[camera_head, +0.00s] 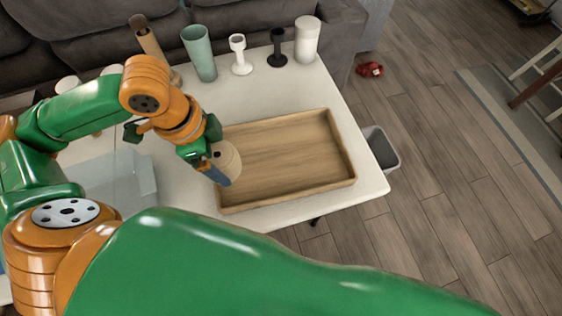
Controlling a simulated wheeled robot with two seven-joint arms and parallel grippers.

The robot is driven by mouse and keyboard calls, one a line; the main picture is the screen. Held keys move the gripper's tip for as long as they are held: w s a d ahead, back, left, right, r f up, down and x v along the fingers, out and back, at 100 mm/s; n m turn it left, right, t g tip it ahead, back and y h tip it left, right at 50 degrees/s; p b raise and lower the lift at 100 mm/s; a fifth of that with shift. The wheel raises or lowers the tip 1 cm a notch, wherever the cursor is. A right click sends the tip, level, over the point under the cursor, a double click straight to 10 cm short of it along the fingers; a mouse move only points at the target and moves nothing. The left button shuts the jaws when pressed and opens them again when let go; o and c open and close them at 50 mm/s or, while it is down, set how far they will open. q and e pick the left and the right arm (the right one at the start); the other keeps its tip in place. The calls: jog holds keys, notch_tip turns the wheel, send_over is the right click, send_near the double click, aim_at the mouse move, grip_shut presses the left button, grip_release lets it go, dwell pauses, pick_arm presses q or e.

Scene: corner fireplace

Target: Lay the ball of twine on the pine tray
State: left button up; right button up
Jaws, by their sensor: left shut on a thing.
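The pine tray (340,170) is a shallow, empty-looking wooden tray on the white table. The ball of twine (229,157) is tan and round, and it shows at my left gripper (222,170) by the tray's left end. My left gripper is shut on the ball of twine, and its fingers partly hide it. I cannot tell whether the ball touches the tray. My right gripper is not in view; a large green arm link of mine crosses the lower part of the picture.
Along the table's back edge stand a teal cup (200,54), a white candle holder (240,55), a black candle holder (277,48) and a white cylinder (306,40). A translucent box (112,180) is left of the tray. A grey bin (381,147) stands beyond the table's right edge.

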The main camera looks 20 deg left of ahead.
pick_arm(q)
jog(key=shift+w+f+m, duration=0.1)
jog(key=shift+f+m, duration=0.2)
jog(key=shift+f, duration=0.2)
jog(key=w+d+f, duration=0.1)
jog(key=w+f, duration=0.2)
jog(key=w, duration=0.1)
jog(key=w+d+f, duration=0.1)
jog(key=w+f, duration=0.2)
jog(key=w, duration=0.1)
jog(key=w+d+f, duration=0.2)
jog(key=w+f, duration=0.1)
jog(key=w, duration=0.1)
jog(key=shift+w+f, duration=0.15)
jog(key=shift+w, duration=0.25)
jog(key=f, duration=0.2)
jog(key=shift+w+f, duration=0.2)
jog(key=shift+f, duration=0.55)
jog(key=o, duration=1.1)
jog(key=shift+f, duration=0.1)
jog(key=shift+o, duration=0.2)
notch_tip(320, 180, up, 12)
jog(key=s+a+p, duration=0.1)
jog(key=a, duration=0.1)
